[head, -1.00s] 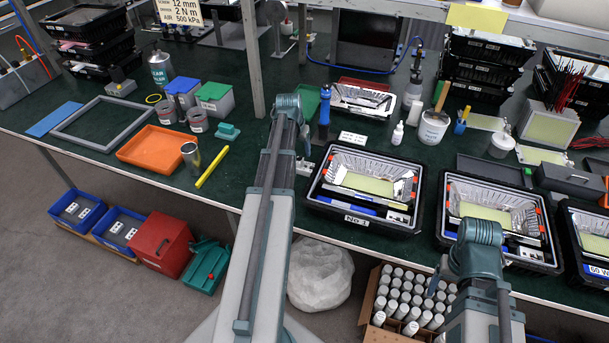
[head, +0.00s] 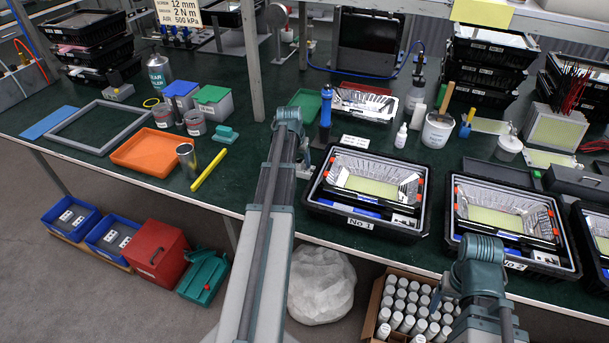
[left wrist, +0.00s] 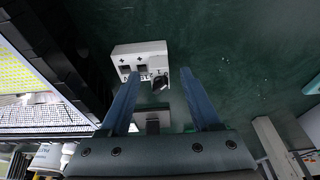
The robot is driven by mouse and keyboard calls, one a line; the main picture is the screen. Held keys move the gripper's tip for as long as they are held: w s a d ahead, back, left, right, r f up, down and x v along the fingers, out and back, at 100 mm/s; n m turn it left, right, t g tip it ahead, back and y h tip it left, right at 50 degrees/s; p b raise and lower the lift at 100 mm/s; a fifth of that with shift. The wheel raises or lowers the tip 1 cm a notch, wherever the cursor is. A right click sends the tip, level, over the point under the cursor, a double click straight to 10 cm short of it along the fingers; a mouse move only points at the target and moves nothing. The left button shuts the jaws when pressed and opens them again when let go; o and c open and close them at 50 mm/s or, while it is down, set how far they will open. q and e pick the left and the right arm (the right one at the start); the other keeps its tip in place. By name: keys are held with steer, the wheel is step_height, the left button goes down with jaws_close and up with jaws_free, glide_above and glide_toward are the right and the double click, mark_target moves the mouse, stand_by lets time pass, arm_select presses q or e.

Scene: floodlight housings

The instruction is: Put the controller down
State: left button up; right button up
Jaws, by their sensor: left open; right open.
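The controller (left wrist: 142,62) is a small light grey box with two dark square sockets and a black knob. In the left wrist view it rests on the dark green bench top. My left gripper (left wrist: 160,80) is open, its two blue fingers apart, with the tips close to the controller's near edge. I cannot tell whether they touch it. In the head view my left arm's wrist (head: 288,122) hides most of that spot. My right arm's wrist (head: 478,255) is at the lower right, in front of the bench; its fingers are mostly hidden.
The black housing tray No 1 (head: 322,200) stands just right of the left gripper, with another tray (head: 455,232) beyond it. A blue bottle-like tool (head: 325,112) stands behind. A yellow bar (head: 209,170) and an orange tray (head: 150,166) lie to the left.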

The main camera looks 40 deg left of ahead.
arm_select(q)
steer(key=shift+r, duration=0.1)
jaws_close()
steer(key=shift+r, duration=0.2)
stand_by(0.4)
step_height(320, 180, up, 18)
steer(key=p, duration=1.8)
steer(key=shift+f, duration=0.2)
